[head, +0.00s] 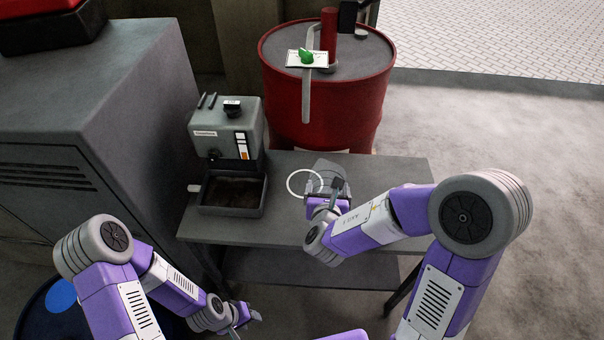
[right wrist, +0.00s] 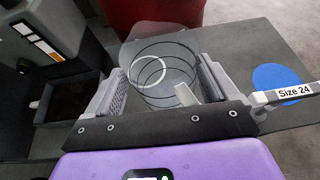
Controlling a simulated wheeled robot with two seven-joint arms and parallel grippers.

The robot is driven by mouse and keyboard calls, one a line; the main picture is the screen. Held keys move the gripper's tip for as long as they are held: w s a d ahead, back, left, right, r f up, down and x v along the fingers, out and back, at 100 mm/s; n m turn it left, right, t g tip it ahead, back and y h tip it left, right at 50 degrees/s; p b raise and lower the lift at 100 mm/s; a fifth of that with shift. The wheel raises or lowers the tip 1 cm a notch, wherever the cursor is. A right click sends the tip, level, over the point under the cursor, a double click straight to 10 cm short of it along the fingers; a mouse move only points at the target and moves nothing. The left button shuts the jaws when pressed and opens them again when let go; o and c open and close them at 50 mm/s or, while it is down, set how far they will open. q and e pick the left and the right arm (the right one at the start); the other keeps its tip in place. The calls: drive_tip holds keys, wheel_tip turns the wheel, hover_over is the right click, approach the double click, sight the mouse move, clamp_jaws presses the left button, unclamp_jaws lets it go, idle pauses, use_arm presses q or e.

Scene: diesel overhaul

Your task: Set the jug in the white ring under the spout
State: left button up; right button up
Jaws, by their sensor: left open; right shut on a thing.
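The jug (right wrist: 182,62) is clear, with dark lines around it. In the right wrist view it stands between the fingers of my right gripper (right wrist: 160,85), which is shut on it. The jug also shows faintly in the head view (head: 328,168), beyond my right gripper (head: 327,200). The white ring (head: 291,187) lies on the table, just left of the jug. In the right wrist view the ring (right wrist: 135,88) shows partly through the jug. I cannot tell whether the jug touches the table. The grey spout (head: 306,98) hangs down the red drum's front. My left gripper (head: 246,316) is open, low in front of the table.
The grey table (head: 390,170) is clear on its right. A grey machine with a dark tray (head: 232,210) stands on its left. The red drum (head: 280,110) is behind the table. A blue disc (right wrist: 275,78) and a "Size 24" label (right wrist: 294,91) show in the right wrist view.

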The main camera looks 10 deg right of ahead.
drive_tip(key=w+h, duration=0.1)
drive_tip(key=w, duration=0.2)
drive_tip(key=w+m+g+h+b, duration=0.1)
drive_tip(key=w, duration=0.3)
drive_tip(key=w+m+h+b, duration=0.1)
drive_tip(key=w, duration=0.2)
drive_tip(key=shift+w+a+f, duration=0.2)
drive_tip(key=shift+f, duration=0.05)
drive_tip(key=w+a+r+m+g+h+b, duration=0.1)
drive_tip(key=w+a+r+m+b, duration=0.1)
drive_tip(key=w+a, duration=0.3)
drive_tip(key=f+b, duration=0.1)
drive_tip(key=f, duration=0.2)
drive_tip(key=w+f+b, duration=0.1)
drive_tip(key=f, duration=0.2)
drive_tip(key=d+f+b, duration=0.1)
drive_tip(key=f, duration=0.3)
drive_tip(key=shift+w+d, duration=0.1)
drive_tip(key=shift+w, duration=0.1)
drive_tip(key=shift+f+b, duration=0.1)
drive_tip(key=shift+b, duration=0.2)
drive_tip(key=o, duration=1.8)
drive_tip(key=shift+f, duration=0.1)
drive_tip(key=shift+o, duration=0.2)
drive_tip(key=p+v, duration=0.2)
drive_tip(key=v, duration=1)
